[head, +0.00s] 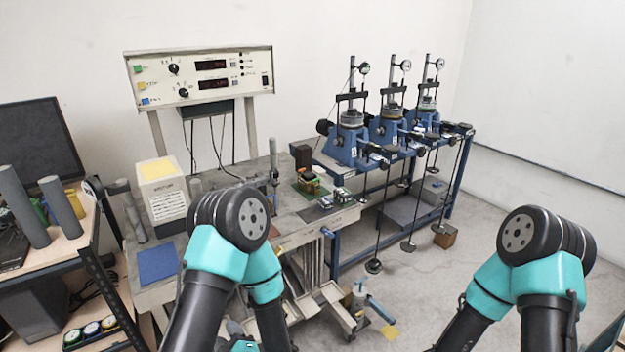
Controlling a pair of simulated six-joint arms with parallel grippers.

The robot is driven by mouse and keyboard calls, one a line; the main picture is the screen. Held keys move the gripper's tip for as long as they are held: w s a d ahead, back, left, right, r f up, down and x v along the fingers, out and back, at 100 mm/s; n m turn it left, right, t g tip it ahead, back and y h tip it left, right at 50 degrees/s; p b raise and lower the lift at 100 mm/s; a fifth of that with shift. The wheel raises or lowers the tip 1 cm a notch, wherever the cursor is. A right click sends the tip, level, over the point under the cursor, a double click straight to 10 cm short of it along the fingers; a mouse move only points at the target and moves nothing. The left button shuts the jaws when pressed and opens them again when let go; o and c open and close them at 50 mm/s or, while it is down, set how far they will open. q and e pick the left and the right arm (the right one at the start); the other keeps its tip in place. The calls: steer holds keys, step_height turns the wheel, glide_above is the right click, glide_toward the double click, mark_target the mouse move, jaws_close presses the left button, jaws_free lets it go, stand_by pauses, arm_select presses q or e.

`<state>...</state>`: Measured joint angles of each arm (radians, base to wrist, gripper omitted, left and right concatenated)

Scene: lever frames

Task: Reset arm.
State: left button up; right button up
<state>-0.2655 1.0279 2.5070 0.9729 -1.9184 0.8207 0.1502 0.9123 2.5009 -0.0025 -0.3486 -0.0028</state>
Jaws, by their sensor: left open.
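Three blue lever frames (348,143) with dial gauges stand in a row on the blue bench at the right. Their lever arms reach forward, and long hanger rods drop from them, with dark weights (374,266) low near the floor. My left arm is folded, its elbow high in front of the grey table. Only a small part near my left gripper (242,345) shows at the bottom edge, and its fingertips are hard to make out. I see nothing held there. My right arm is bent at the right, its gripper out of view.
A control box (200,78) with red displays stands on posts behind the grey table (285,215). A white box (163,190), a blue pad (157,263) and small parts lie on the table. A shelf with a monitor (40,140) is left. Floor between my arms is partly clear.

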arm_select(q)
step_height(320, 180, down, 13)
steer(key=m+g+h, duration=0.5)
steer(key=m+h, duration=0.1)
steer(key=h, duration=0.2)
steer(key=s+d+f+m+g+h, duration=0.1)
steer(key=s+f+m+g+h, duration=0.4)
steer(key=s+m+g, duration=0.2)
steer(key=shift+s+d+f+m+g+h, duration=0.15)
steer(key=shift+d+f+m+g+h, duration=0.2)
steer(key=shift+m, duration=0.35)
stand_by(1.0)
